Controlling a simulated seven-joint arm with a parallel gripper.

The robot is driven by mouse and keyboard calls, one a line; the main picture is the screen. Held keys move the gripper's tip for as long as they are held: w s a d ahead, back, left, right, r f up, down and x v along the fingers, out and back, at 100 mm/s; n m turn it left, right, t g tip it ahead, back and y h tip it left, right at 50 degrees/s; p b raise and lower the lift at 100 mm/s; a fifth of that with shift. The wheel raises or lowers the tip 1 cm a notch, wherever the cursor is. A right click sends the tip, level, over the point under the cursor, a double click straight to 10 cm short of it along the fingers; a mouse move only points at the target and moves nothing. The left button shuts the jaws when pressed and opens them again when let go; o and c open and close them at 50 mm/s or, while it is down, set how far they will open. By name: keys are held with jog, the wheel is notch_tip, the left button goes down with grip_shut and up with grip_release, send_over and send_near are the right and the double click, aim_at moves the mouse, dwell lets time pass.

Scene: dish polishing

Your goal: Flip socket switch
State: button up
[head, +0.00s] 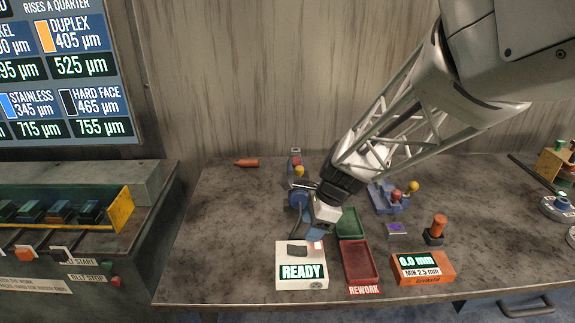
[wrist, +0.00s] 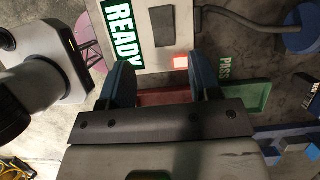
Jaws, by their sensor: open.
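A white box with a lit green READY display (head: 302,279) stands near the front of the bench. I cannot tell for sure which is the socket switch. My gripper (head: 313,234) is just behind and above the box. Its blue fingers are apart in the wrist view (wrist: 162,78), with the red square beyond the gap between them. Nothing is between the fingers.
A green tray (head: 350,212) and a red tray (head: 345,268) labelled REWORK lie to the right of the box. An orange gauge (head: 422,268) reads 0.0 mm. A dark cable runs from the box in the wrist view (wrist: 250,22).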

aim_at(296, 249)
jog(key=shift+w+a+f, duration=0.1)
jog(key=shift+w+f, duration=0.05)
jog(key=shift+w, duration=0.05)
jog(key=shift+f, duration=0.15)
jog(key=shift+x, duration=3.75)
jog(key=shift+c, duration=0.3)
